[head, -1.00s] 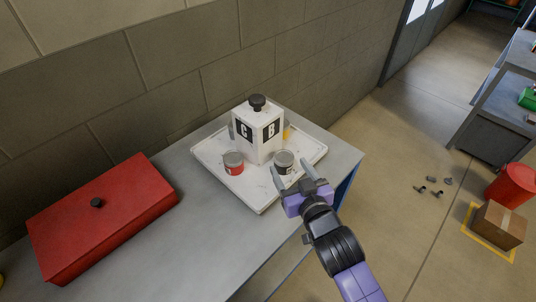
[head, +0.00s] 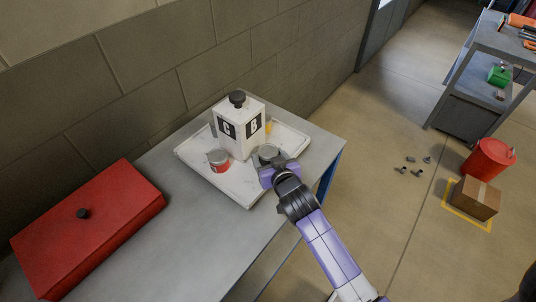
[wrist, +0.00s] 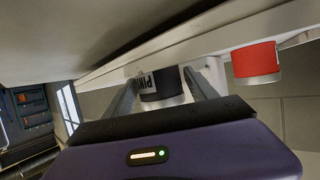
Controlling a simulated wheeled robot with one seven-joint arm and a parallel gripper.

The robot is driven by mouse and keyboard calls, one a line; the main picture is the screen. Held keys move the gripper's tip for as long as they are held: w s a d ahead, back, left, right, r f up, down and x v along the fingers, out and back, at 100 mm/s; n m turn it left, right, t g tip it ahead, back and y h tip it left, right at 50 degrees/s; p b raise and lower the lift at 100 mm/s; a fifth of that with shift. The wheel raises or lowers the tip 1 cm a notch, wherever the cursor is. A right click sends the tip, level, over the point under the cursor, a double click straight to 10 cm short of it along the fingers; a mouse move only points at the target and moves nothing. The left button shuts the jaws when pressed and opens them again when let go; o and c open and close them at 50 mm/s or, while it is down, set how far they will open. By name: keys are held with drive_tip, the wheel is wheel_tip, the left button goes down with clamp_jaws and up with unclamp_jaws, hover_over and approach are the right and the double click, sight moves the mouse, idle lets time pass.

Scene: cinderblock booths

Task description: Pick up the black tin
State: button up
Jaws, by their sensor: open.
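In the wrist view the black tin (wrist: 163,87), with a white label, shows between the two spread fingers of my gripper (wrist: 163,92). The fingers are open, one on each side of it. Whether either finger touches it cannot be told.
A red tin (head: 219,161) stands left of the black tin; it also shows in the wrist view (wrist: 255,63). A yellow tin (head: 268,127) is partly hidden behind the block. A red box (head: 90,228) lies at the table's left. A block wall (head: 130,85) runs behind.

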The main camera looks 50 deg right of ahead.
drive_tip(key=shift+c, duration=0.3)
drive_tip(key=c, duration=1.1)
drive_tip(key=shift+c, duration=0.9)
drive_tip(key=shift+w+r, duration=0.1)
